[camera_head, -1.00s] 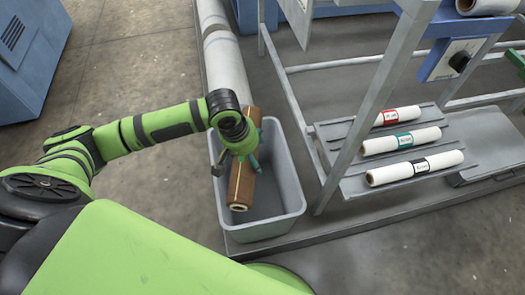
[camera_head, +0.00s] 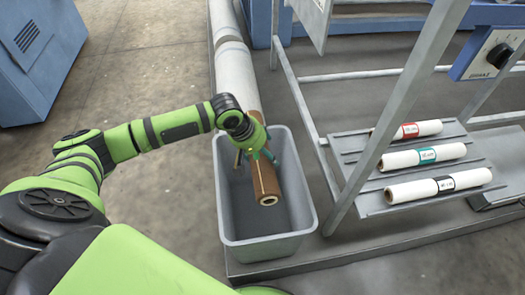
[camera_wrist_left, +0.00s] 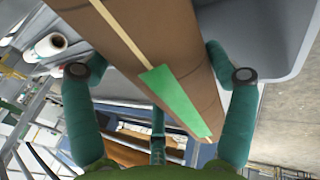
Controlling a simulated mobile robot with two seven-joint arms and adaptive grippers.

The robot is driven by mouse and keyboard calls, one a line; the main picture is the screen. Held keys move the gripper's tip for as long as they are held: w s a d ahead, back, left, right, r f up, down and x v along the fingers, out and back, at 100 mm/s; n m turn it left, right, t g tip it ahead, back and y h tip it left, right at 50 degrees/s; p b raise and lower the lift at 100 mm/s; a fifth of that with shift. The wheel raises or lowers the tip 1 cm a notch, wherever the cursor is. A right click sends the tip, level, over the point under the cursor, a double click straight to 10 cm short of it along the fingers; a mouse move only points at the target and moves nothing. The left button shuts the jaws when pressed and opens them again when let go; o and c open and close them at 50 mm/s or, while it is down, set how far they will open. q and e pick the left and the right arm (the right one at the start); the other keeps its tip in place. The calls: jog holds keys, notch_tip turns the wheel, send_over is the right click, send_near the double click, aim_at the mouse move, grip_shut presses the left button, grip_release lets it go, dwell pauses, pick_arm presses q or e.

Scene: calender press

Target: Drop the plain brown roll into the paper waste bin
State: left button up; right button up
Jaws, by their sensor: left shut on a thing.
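The plain brown roll (camera_head: 265,180) is held by my left gripper (camera_head: 254,152) over the grey bin (camera_head: 308,205). The roll's near end, with a pale core, points toward the bottom of the head view. In the left wrist view the roll (camera_wrist_left: 118,42) lies between the teal fingers of my left gripper (camera_wrist_left: 160,85), with a green patch and a pale strip along it. The bin's inside looks empty where I can see it. Whether the roll touches the bin's far rim is hidden by the gripper. My right gripper is not in view.
A sloped grey rack (camera_head: 375,197) at the right holds white rolls with red, teal and black labels. A grey upright post (camera_head: 398,110) stands between bin and rack. A long whitish roller (camera_head: 234,70) lies behind the bin. A blue cabinet (camera_head: 50,60) stands at the far left.

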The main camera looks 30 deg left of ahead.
pick_arm(q)
notch_tip(320, 180, down, 3)
jog(key=b, duration=0.4)
jog(key=shift+f, duration=0.1)
jog(key=shift+f+b, duration=0.3)
jog(key=shift+b, duration=0.15)
jog(key=shift+f+b, duration=0.65)
jog(key=shift+b, duration=0.25)
notch_tip(320, 180, down, 6)
jog(key=b, duration=0.2)
jog(key=shift+f, duration=0.15)
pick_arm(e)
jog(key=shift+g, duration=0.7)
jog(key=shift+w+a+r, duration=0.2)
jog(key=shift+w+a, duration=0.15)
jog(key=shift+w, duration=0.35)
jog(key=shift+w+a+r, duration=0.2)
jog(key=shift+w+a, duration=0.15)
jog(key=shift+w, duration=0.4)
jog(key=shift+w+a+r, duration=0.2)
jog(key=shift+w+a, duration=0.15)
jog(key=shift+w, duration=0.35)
pick_arm(q)
jog(key=o, duration=1.3)
